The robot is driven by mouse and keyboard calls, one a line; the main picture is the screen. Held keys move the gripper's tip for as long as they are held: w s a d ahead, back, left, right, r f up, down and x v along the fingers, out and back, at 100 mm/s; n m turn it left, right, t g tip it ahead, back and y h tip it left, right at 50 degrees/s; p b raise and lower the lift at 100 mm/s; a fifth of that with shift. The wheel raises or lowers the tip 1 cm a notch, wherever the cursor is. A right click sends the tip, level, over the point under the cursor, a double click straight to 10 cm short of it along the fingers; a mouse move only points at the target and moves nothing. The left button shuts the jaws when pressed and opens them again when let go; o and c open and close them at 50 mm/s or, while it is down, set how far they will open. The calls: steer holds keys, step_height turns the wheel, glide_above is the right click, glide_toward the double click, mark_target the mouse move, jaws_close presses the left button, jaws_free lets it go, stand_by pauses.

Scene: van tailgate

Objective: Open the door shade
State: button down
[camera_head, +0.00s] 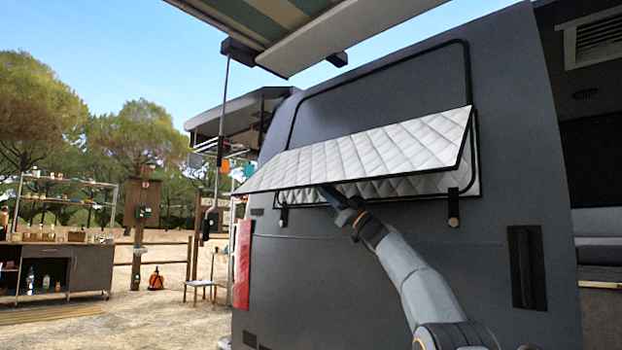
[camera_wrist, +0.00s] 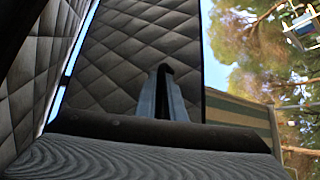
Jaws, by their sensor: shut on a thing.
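The door shade (camera_head: 370,152) is a pale quilted panel with a black border on the grey van door. Its outer flap is folded outward and slopes down to the left, and more quilted lining (camera_head: 400,187) shows beneath it. My gripper (camera_head: 332,196) reaches up under the flap, its tips partly hidden by the flap's edge. In the wrist view, my gripper's fingers (camera_wrist: 165,92) stand close together in front of a quilted panel (camera_wrist: 130,45), shut on the shade. The exact part held is hard to see. Another quilted panel (camera_wrist: 35,75) runs along the left.
Dark straps with round fasteners hang below the shade at right (camera_head: 453,208) and left (camera_head: 283,213). A striped awning (camera_head: 270,20) overhangs the door. A dark handle recess (camera_head: 526,267) is at lower right. Shelves and a cabinet (camera_head: 55,265) stand far off left on open ground.

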steer(key=shift+d+r+n+p, duration=0.3)
steer(key=shift+d+r+p, duration=0.4)
steer(key=shift+d, duration=0.25)
steer(key=shift+w+d+f+g+y+p, duration=0.15)
steer(key=shift+f+g+y+p, duration=0.2)
steer(key=shift+p, duration=0.3)
steer(key=c, duration=1.9)
jaws_free()
steer(key=shift+d, duration=0.15)
steer(key=shift+o, duration=0.3)
steer(key=shift+d, duration=0.15)
steer(key=shift+a+f+n, duration=0.3)
steer(key=shift+a, duration=0.25)
